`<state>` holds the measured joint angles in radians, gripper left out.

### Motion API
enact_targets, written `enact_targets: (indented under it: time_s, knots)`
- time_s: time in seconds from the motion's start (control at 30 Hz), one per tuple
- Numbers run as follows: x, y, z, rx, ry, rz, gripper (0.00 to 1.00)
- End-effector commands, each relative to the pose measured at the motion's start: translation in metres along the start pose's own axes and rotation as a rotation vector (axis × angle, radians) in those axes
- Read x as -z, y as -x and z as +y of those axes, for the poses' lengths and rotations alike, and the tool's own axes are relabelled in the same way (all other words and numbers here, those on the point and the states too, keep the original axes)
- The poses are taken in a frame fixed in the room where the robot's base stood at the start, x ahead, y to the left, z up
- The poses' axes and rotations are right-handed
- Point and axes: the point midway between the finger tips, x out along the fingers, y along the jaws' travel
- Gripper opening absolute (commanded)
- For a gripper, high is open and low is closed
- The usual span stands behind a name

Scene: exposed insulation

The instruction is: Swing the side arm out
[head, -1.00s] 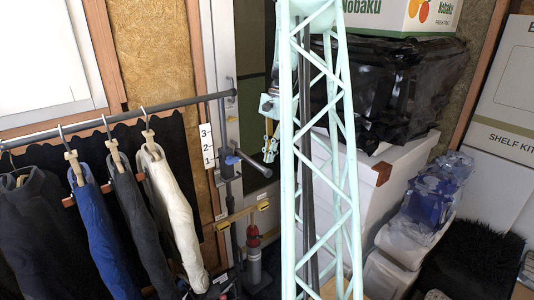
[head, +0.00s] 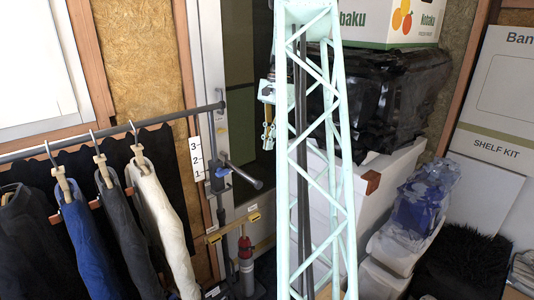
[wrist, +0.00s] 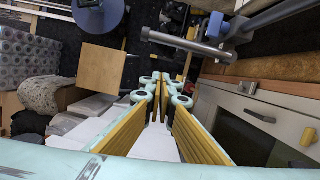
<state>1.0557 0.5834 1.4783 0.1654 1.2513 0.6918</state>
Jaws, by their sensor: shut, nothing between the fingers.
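The side arm (head: 246,178) is a short dark grey bar on a blue clamp (head: 219,172), fixed to an upright post beside the door. It points right and towards me. In the wrist view the side arm (wrist: 185,43) lies above the fingertips, its capped end to the left and its blue clamp (wrist: 216,27) to the right. My gripper (head: 267,143) hangs above and slightly right of the bar in the head view, partly behind my lattice column. In the wrist view my gripper (wrist: 163,80) is shut and empty, its tips apart from the bar in the picture.
A clothes rail (head: 120,130) with several garments stands at the left. A white strip with numbers (head: 196,158) is beside the post. A red-topped cylinder (head: 246,262) stands below the side arm. White boxes (head: 385,185) and a black wrapped bundle (head: 385,95) fill the right.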

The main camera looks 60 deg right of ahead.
Motion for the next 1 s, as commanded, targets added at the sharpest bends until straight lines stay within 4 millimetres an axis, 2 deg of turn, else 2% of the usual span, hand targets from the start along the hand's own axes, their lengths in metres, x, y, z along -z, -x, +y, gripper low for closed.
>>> enact_targets:
  time_s: [0.23,1.0]
  knots:
    - [-0.0001,0.0121,0.0007,-0.001,0.0,-0.001,0.0]
    - [-0.0002,0.0127,0.0007,-0.001,0.0,-0.001,0.0]
